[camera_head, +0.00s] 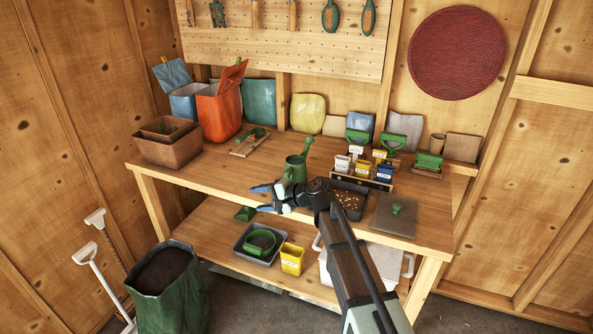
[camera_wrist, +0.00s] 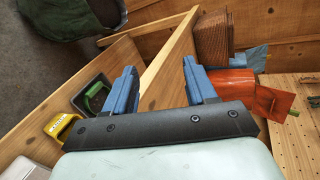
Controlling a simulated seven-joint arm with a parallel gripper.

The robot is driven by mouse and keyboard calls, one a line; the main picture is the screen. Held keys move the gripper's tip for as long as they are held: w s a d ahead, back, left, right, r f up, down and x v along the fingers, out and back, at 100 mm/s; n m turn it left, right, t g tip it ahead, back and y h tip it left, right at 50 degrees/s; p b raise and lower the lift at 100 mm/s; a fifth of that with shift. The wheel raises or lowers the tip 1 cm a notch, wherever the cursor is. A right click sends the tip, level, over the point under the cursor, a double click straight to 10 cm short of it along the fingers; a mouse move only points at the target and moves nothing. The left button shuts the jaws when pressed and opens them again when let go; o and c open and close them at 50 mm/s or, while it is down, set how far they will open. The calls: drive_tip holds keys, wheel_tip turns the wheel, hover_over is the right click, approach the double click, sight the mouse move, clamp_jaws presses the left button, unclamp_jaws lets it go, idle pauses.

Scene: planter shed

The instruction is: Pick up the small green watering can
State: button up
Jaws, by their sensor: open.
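The small green watering can (camera_head: 297,167) stands upright on the workbench in the head view, its spout rising to the upper right. My gripper (camera_head: 261,198) is at the bench's front edge, in front of the can and a little to its left. Its blue fingers are apart with nothing between them, pointing left, and they do not touch the can. In the wrist view my gripper (camera_wrist: 158,64) is open toward the bench's edge and the shed wall. The can does not show in the wrist view. My forearm and wrist hide part of the bench near the can.
Seed packets (camera_head: 362,170) and a dark soil tray (camera_head: 350,203) stand right of the can. A hand tool on a board (camera_head: 247,143) lies to its left. A yellow pot (camera_head: 292,258) sits on the lower shelf.

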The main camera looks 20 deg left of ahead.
wheel_tip(320, 180, up, 12)
drive_tip(key=w+a+n, duration=0.2)
drive_tip(key=w+n, duration=0.1)
drive_tip(key=n, duration=0.3)
drive_tip(key=w+d+f+n+h, duration=0.2)
drive_tip(key=w+d+n, duration=0.35)
drive_tip(key=d, duration=0.25)
drive_tip(key=w+d+f+n+h, duration=0.2)
drive_tip(key=w+d+n+h, duration=0.15)
drive_tip(key=d+n, duration=0.3)
drive_tip(key=shift+m+t+y, duration=0.4)
drive_tip(key=shift+m+y, duration=0.05)
drive_tip(key=shift+m, duration=0.05)
drive_tip(key=x, duration=0.8)
drive_tip(key=shift+w+d+f, duration=0.1)
drive_tip(key=shift+w+d, duration=0.1)
drive_tip(key=shift+w, duration=0.05)
drive_tip(key=shift+x, duration=2.6)
drive_tip(key=shift+w+a, duration=0.1)
drive_tip(key=shift+a, duration=0.1)
drive_tip(key=shift+c, duration=0.3)
clamp_jaws()
